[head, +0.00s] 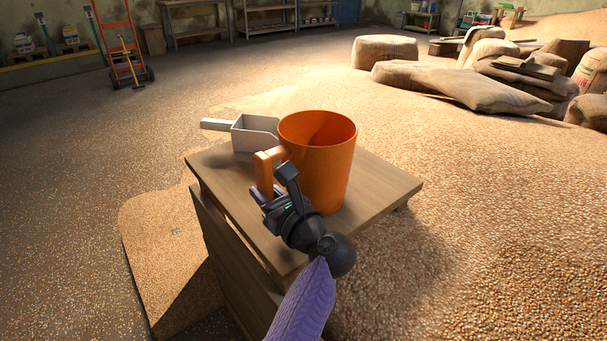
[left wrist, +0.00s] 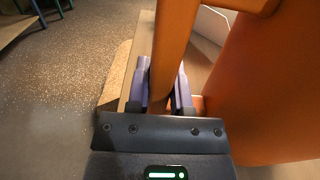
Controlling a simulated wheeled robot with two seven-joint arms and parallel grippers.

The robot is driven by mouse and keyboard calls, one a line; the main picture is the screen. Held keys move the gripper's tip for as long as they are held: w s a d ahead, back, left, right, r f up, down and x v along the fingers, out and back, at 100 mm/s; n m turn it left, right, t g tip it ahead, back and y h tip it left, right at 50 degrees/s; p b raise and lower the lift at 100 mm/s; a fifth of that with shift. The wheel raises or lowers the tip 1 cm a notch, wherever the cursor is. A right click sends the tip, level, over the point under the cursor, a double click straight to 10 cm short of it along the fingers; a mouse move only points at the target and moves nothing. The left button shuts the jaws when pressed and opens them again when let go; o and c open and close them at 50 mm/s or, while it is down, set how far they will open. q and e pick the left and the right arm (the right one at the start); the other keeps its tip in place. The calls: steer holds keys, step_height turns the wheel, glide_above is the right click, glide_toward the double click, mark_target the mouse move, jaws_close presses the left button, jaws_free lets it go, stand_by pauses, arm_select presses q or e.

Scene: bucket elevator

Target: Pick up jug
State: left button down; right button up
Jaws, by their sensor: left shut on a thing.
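An orange jug (head: 325,165) stands upright on a small wooden table (head: 385,187). Its square handle (head: 264,172) is on the left side of its body. My left gripper (head: 272,188) is at the handle, with its arm coming from below. In the left wrist view the two fingers (left wrist: 163,88) are on either side of the orange handle (left wrist: 172,50) and closed on it. The jug's body (left wrist: 265,90) fills the right of that view. The jug's base is partly hidden behind the gripper in the head view. My right gripper is not in view.
A metal scoop (head: 255,134) lies on the table just behind and left of the jug. Grain (head: 450,240) is heaped around the table's right side. Filled sacks (head: 460,85) lie at the back right. An orange hand truck (head: 118,50) stands at the back left.

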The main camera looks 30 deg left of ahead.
mark_target(262, 155)
arm_select(q)
steer(key=shift+r, duration=0.1)
stand_by(0.7)
step_height(262, 155, up, 10)
steer(key=p, duration=0.5)
